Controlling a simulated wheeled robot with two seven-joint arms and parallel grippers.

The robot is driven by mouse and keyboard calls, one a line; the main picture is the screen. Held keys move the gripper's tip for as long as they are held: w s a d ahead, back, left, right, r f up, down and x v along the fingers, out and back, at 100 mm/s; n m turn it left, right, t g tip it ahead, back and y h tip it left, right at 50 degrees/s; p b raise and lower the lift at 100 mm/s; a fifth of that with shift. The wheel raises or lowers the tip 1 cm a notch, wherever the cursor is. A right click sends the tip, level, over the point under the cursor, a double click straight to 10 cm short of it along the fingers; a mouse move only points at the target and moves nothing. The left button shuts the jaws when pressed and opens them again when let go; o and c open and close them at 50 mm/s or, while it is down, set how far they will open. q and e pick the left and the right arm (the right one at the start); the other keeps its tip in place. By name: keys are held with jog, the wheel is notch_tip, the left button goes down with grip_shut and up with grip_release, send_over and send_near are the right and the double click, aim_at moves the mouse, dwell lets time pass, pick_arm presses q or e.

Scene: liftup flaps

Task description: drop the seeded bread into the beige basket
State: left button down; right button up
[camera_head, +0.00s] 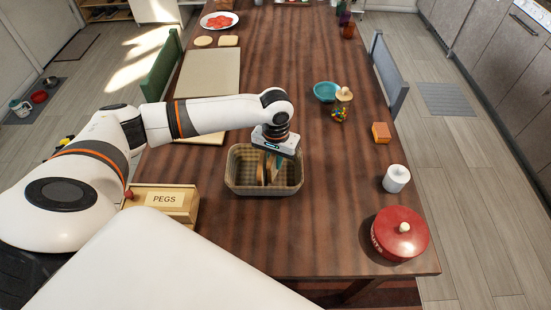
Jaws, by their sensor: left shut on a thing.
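The beige basket (236,181) stands on the wooden table in the middle of the head view. My left gripper (272,165) points down into the basket's opening from above. It is shut on the bread (261,169), a brown slice held upright within the basket's rim. The gripper hides part of the bread, and I cannot tell whether the bread touches the basket floor or make out its seeds. My right gripper is out of view.
A box marked PEGS (165,199) stands left of the basket. A cutting board (209,75) lies behind it. A teal bowl (326,91), candy jar (342,104), orange block (381,132), white canister (396,178) and red lidded pot (400,233) are to the right.

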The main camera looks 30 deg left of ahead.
pick_arm(q)
jog(key=shift+f, duration=0.15)
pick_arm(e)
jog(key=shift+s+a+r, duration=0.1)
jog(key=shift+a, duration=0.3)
pick_arm(q)
jog(key=shift+f, duration=0.45)
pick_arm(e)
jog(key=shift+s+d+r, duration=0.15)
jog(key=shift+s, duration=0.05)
pick_arm(q)
jog(key=c, duration=1.7)
grip_release()
jog(key=shift+c, duration=0.2)
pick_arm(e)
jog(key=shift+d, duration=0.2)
pick_arm(q)
jog(key=shift+r, duration=0.25)
notch_tip(320, 180, up, 13)
jog(key=shift+f, duration=0.1)
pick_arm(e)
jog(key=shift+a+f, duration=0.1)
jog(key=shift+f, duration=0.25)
pick_arm(q)
jog(key=shift+f, duration=0.1)
